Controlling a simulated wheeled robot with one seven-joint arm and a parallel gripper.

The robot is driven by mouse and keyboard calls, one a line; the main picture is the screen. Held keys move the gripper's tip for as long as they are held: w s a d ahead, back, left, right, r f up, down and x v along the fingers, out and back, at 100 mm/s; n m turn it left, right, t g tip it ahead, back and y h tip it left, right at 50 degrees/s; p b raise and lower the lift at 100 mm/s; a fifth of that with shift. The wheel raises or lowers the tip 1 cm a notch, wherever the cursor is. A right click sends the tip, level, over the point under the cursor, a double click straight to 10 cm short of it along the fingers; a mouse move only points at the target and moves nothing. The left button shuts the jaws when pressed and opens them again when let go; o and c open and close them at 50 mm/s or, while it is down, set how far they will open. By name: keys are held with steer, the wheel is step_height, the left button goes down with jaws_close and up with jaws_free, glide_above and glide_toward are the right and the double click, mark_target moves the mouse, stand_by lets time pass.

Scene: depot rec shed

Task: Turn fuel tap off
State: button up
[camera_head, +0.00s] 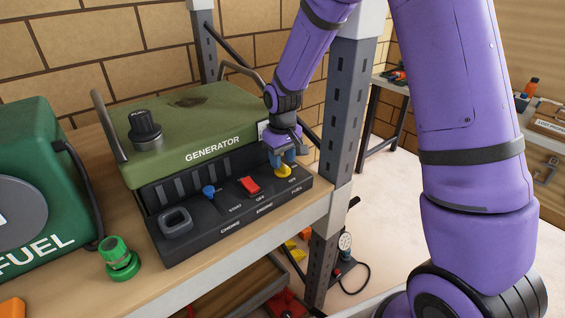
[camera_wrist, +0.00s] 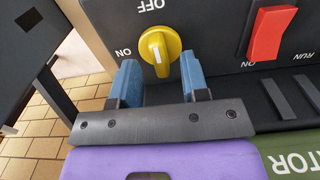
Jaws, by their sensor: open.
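The green generator (camera_head: 195,120) stands on a wooden bench with a black control panel along its front. The yellow fuel tap (camera_head: 284,172) is at the panel's right end, above the word FUEL. In the wrist view the round yellow tap (camera_wrist: 160,48) has a raised ridge with a white line, near upside-down OFF and ON labels. I cannot tell for sure which label the ridge points to. My gripper (camera_head: 283,158) is right at the tap. Its blue fingers (camera_wrist: 161,78) are open, one towards each side of the tap, with gaps and no visible contact.
A red engine switch (camera_head: 249,186) and a blue choke lever (camera_head: 208,191) sit left of the tap. A grey shelf post (camera_head: 345,110) rises close to the right of my gripper. A green fuel can (camera_head: 40,150) and green cap (camera_head: 120,258) are at the left.

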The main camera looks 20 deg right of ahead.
mark_target(283, 164)
step_height(283, 164, up, 9)
stand_by(0.3)
stand_by(0.4)
steer(key=s+d+r+m+t, duration=0.2)
steer(key=s+d+r+t, duration=0.15)
steer(key=s+r, duration=1.05)
steer(key=s+d+r+m+t, duration=0.1)
steer(key=s+d+r+t, duration=0.1)
steer(key=s, duration=1.3)
steer(key=shift+s+d+r, duration=0.4)
steer(key=shift+d+r, duration=0.3)
steer(key=shift+a, duration=0.15)
